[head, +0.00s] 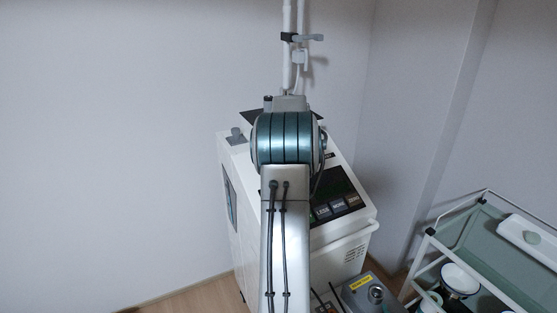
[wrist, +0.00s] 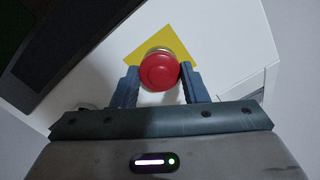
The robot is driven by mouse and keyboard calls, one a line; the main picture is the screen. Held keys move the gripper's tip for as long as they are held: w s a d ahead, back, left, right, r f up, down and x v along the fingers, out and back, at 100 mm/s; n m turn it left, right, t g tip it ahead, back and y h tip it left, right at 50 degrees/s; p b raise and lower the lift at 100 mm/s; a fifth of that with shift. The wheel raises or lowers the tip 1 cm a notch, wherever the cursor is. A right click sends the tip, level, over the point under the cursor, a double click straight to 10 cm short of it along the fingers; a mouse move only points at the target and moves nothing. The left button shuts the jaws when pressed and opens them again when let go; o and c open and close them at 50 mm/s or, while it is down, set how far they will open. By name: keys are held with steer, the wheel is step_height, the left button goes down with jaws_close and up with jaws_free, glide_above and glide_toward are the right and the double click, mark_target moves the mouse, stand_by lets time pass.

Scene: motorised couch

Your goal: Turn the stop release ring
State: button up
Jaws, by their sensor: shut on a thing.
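The stop release ring (wrist: 159,71) is a round red knob in the wrist view, with a pale metal collar behind it. It stands on a yellow square plate (wrist: 180,43) on a white panel. My gripper (wrist: 161,77) has one dark finger on each side of the red knob and is shut on it. In the head view my own arm covers the middle of the white machine (head: 238,166), and the knob and my gripper are hidden there.
The machine has a dark panel with several buttons (head: 338,208) and a white front rail (head: 345,237). A white-framed trolley (head: 430,232) stands at the right. A grey box with a yellow label (head: 361,283) sits low in front. A pole (head: 287,65) rises behind. The left floor is clear.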

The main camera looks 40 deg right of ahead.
stand_by(0.3)
steer(key=o, duration=1)
steer(key=shift+c, duration=0.2)
steer(key=b+v, duration=0.2)
steer(key=v, duration=1.1)
steer(key=shift+s+r, duration=0.2)
steer(key=shift+r, duration=0.15)
